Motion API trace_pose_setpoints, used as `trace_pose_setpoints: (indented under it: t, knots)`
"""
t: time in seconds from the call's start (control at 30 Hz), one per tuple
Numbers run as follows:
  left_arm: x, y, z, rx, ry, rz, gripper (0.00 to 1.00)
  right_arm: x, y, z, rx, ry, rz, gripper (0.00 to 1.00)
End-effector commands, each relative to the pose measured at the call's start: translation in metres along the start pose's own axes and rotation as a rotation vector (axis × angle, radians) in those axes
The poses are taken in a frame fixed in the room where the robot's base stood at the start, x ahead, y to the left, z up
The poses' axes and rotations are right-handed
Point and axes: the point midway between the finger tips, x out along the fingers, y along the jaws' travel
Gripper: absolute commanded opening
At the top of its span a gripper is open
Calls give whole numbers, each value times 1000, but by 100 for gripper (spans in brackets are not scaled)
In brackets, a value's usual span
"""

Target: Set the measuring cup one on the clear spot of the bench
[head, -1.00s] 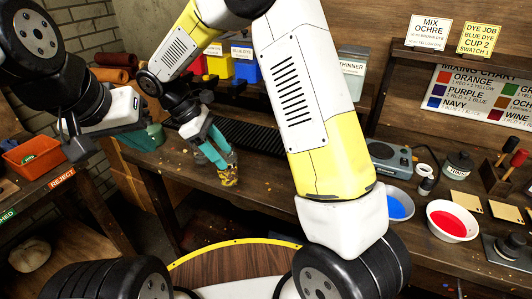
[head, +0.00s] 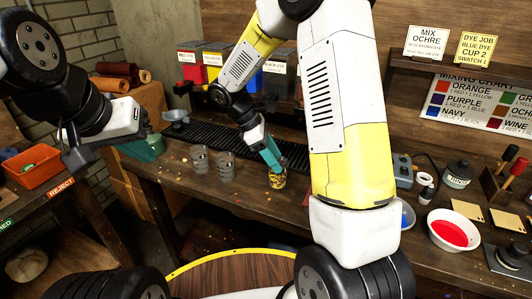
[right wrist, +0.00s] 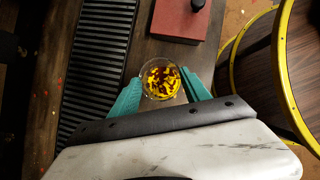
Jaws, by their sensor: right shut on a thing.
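My right gripper (head: 273,160), with teal fingers, is shut on a small clear cup (head: 277,181) with yellow and dark bits in it. The cup is upright at the bench (head: 235,196), just in front of the black ribbed strip. In the right wrist view the cup (right wrist: 161,79) sits between the teal fingertips (right wrist: 162,88); I cannot tell whether its base touches the wood. My left gripper (head: 140,122) is at the left, away from the cup; its fingers are not clear.
Two grey cups (head: 199,158) (head: 226,163) stand left of the held cup. A red block (right wrist: 180,18) lies near it in the wrist view. A black ribbed strip (right wrist: 98,70) runs alongside.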

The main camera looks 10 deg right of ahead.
Motion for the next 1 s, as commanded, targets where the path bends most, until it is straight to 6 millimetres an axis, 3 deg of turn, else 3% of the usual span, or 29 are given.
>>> trace_pose_setpoints:
  t: [0.17,0.53,0.57,0.63,1.0]
  knots:
    - [0,0,0,0,0,0,0,20,0,-11,0,0,-2,0]
    - [0,0,0,0,0,0,0,23,0,-14,1,0,-1,0]
    - [0,0,0,0,0,0,0,23,0,-14,2,0,0,61]
    - [0,0,0,0,0,0,0,23,0,-13,2,0,-1,74]
    - [0,0,0,0,0,0,0,20,0,-12,2,1,0,77]
